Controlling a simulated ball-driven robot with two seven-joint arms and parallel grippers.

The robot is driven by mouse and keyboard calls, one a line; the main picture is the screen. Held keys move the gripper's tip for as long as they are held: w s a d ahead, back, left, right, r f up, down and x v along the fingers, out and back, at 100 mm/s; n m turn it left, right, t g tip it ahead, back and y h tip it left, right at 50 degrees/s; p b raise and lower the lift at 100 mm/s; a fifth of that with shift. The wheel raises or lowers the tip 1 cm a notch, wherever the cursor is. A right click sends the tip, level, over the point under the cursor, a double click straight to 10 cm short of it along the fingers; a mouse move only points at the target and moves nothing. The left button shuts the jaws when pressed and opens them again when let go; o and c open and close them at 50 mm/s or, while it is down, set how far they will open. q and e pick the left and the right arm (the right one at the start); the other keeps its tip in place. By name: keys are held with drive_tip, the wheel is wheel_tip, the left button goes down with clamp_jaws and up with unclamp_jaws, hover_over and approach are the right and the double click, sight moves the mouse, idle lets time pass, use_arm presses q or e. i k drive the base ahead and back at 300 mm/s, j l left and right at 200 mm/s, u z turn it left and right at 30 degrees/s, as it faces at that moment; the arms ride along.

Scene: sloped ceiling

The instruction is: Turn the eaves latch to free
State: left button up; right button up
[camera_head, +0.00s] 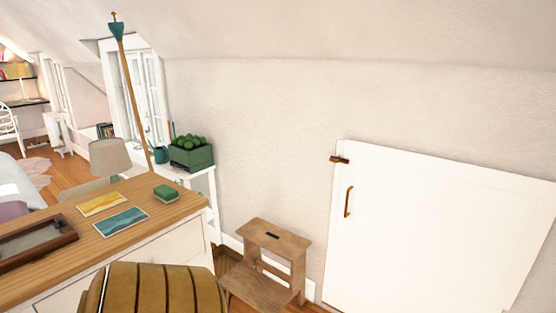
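The eaves door (430,235) is a low white panel set in the wall at the right of the head view, and it looks shut. A small dark brown latch (340,159) sits at its upper left corner and lies roughly level, reaching across the door's left edge. A brass pull handle (348,201) is fixed upright below the latch. Neither of my grippers shows in this view, so nothing is seen near the latch.
A wooden step stool (272,255) stands left of the door. A brown ribbed seat-like shape (150,290) is at the bottom. A green planter (191,155) stands behind.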

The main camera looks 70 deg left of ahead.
sight(336, 159)
drive_tip(key=u, duration=1.7)
drive_tip(key=i, duration=0.3)
drive_tip(key=k+l+z, duration=0.05)
